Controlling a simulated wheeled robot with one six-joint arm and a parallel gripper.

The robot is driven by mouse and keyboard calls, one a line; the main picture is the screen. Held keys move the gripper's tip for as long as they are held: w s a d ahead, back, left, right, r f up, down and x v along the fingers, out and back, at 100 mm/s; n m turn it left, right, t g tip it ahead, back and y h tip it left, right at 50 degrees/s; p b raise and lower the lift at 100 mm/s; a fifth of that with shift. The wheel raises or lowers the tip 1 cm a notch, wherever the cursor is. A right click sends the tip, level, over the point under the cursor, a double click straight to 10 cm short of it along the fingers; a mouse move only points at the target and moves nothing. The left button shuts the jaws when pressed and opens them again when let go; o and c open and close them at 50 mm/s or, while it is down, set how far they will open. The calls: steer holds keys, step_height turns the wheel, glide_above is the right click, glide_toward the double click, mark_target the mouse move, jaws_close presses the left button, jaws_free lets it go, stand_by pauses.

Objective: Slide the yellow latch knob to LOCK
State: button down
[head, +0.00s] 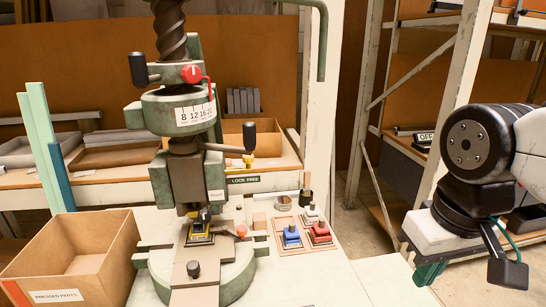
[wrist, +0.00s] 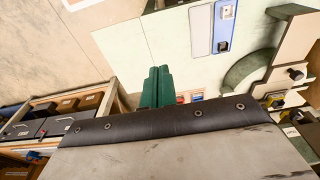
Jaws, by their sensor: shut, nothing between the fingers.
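My gripper (head: 429,272) is at the lower right of the head view, well apart from the knob and partly hidden by my wrist. In the wrist view, its green fingers (wrist: 157,87) are together and empty. I cannot tell whether the yellow bits at the right of the wrist view include the latch knob.
The green fly press (head: 190,110) stands on a pale bench (head: 340,270). A PRESSED PARTS box (head: 80,262) stands at the left. Blue and red blocks (head: 291,236) lie right of the press. A post and shelving (head: 450,100) stand behind my arm. The bench's front right is clear.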

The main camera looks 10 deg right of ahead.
steer(key=w+a+r+m+g+y, duration=0.1)
steer(key=w+a+m+g+y, duration=0.1)
steer(key=w+a+m+y, duration=0.85)
steer(key=w+d+r+m+t+y, duration=0.1)
steer(key=w+d+m+t+y, duration=0.1)
steer(key=w+m+t, duration=0.2)
steer(key=w+d+r+m+t+y, duration=0.1)
steer(key=w+d+m+t+y, duration=0.1)
steer(key=w+m, duration=0.7)
steer(key=w+t+y, duration=0.1)
steer(key=w+t, duration=0.1)
steer(key=w, duration=0.1)
steer(key=shift+w+d+r, duration=0.2)
steer(key=shift+w+r, duration=0.15)
steer(key=shift+r, duration=0.05)
steer(key=r+x, duration=0.1)
steer(key=x, duration=1.3)
steer(key=shift+f, duration=0.35)
